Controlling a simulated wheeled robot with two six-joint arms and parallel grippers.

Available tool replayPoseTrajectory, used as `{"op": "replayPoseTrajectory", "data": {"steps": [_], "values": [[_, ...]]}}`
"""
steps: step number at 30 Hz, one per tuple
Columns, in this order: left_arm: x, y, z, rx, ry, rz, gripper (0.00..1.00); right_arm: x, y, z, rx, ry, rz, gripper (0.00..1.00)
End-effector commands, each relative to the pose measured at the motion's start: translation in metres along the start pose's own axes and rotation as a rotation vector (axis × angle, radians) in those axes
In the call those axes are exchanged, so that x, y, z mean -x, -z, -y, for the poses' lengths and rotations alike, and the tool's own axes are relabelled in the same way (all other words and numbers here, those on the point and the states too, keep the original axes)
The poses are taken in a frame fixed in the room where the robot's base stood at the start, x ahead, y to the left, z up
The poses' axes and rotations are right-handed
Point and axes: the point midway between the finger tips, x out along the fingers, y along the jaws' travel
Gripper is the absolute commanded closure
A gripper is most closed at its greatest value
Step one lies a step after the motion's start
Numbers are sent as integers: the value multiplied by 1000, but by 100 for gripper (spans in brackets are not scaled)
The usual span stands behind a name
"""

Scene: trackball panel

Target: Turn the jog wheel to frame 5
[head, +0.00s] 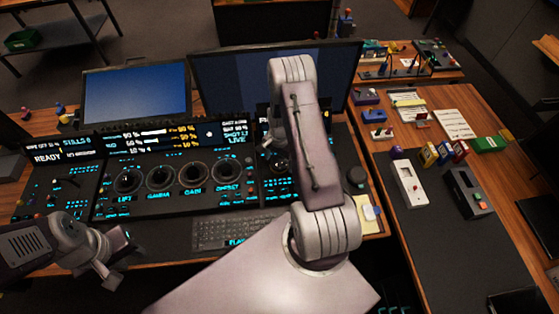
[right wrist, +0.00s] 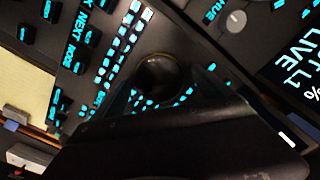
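A dark round wheel (right wrist: 160,76), which looks like the jog wheel, sits among cyan-lit keys in the right wrist view. In the head view its panel section (head: 272,183) is partly covered by my right arm. My right gripper (head: 268,140) is mostly hidden behind that arm, over this section. A large dark shape fills the lower part of the right wrist view, close to the wheel; contact cannot be told. My left gripper (head: 119,259) hangs at the lower left, its fingers apart and empty, clear of the panel. I cannot read a frame number.
The console (head: 160,205) has several large dials left of the arm. A keyboard (head: 232,232) lies in front. Two monitors (head: 135,92) stand behind. A dark round knob (head: 356,177) and a yellow pad (head: 368,214) are to the right. The right-hand table holds several small devices.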

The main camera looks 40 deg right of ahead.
Motion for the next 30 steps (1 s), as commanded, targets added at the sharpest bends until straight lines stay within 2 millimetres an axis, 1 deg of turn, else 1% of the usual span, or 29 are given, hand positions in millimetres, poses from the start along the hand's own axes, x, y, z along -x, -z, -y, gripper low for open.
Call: {"op": "replayPoseTrajectory", "data": {"steps": [7,10,14,18,21,25,30], "values": [[0,0,0,0,0,0,64,-1,0,0,0,-1,1,12],[-1,0,0,0,0,0,64,4,0,0,0,0,0,12],[-4,0,0,0,0,0,64,23,0,0,1,2,-2,12],[-8,-1,0,0,0,0,64,53,0,1,1,3,-4,12],[-10,-1,0,0,0,0,64,72,0,0,1,3,-3,12],[-10,-1,0,0,0,0,64,87,-1,0,1,0,-1,12],[-10,-1,0,0,0,0,64,91,-1,0,1,-1,0,12]]}}
